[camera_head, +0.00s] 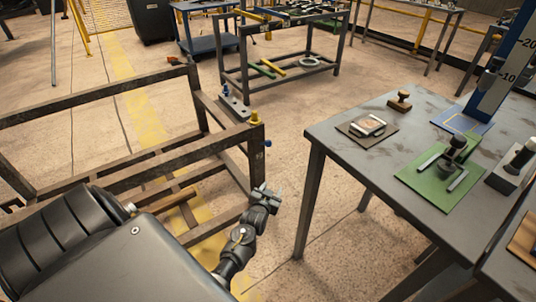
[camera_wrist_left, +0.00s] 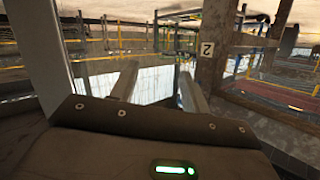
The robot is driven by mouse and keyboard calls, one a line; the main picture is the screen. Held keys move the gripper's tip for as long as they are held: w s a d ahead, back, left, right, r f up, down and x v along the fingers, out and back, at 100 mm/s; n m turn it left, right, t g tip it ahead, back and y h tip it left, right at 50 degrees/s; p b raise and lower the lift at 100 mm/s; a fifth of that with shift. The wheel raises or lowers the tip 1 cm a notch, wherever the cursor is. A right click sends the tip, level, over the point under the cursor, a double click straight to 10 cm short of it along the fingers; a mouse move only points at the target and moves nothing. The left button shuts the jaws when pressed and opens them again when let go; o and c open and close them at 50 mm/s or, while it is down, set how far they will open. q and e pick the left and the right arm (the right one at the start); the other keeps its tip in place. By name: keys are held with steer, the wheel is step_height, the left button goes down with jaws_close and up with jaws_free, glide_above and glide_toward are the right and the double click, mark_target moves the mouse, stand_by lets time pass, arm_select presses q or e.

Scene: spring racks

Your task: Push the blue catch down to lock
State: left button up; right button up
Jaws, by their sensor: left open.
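A dark metal spring rack (camera_head: 150,165) stands at the left. A small blue piece (camera_head: 267,143) sticks out from its right corner post, just below a yellow cap (camera_head: 255,118). Another small blue piece (camera_head: 226,89) stands on a grey plate on the rack's far rail. I cannot tell which blue piece is the catch. My left gripper (camera_head: 266,196) is below and apart from the corner cap, beside the post. In the left wrist view its two fingers (camera_wrist_left: 158,88) are apart with nothing between them. A post with a "2" label (camera_wrist_left: 207,49) rises just right of them. My right gripper is out of view.
A grey table (camera_head: 365,165) stands to the right, holding a green mat (camera_head: 420,190), a stamp (camera_head: 400,100) and a blue upright scale (camera_head: 497,75). Bare floor lies between rack and table. Another metal frame (camera_head: 243,65) stands behind.

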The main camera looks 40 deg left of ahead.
mark_target(267, 145)
arm_select(q)
steer(key=w+a+r+n+t+y+b, duration=0.1)
steer(key=a+r+y, duration=0.15)
steer(key=r, duration=0.25)
steer(key=w+a+r+n+t+y, duration=0.1)
steer(key=a+r, duration=0.2)
steer(key=r, duration=0.2)
steer(key=b+x, duration=0.2)
steer(key=x, duration=0.7)
steer(key=shift+w+a+f, duration=0.1)
steer(key=shift+w+a, duration=0.1)
steer(key=shift+a, duration=0.05)
steer(key=shift+w+a, duration=0.25)
steer(key=shift+w, duration=0.25)
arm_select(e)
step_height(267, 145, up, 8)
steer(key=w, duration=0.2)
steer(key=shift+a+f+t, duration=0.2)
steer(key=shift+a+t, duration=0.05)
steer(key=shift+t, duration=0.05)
arm_select(q)
jaws_close()
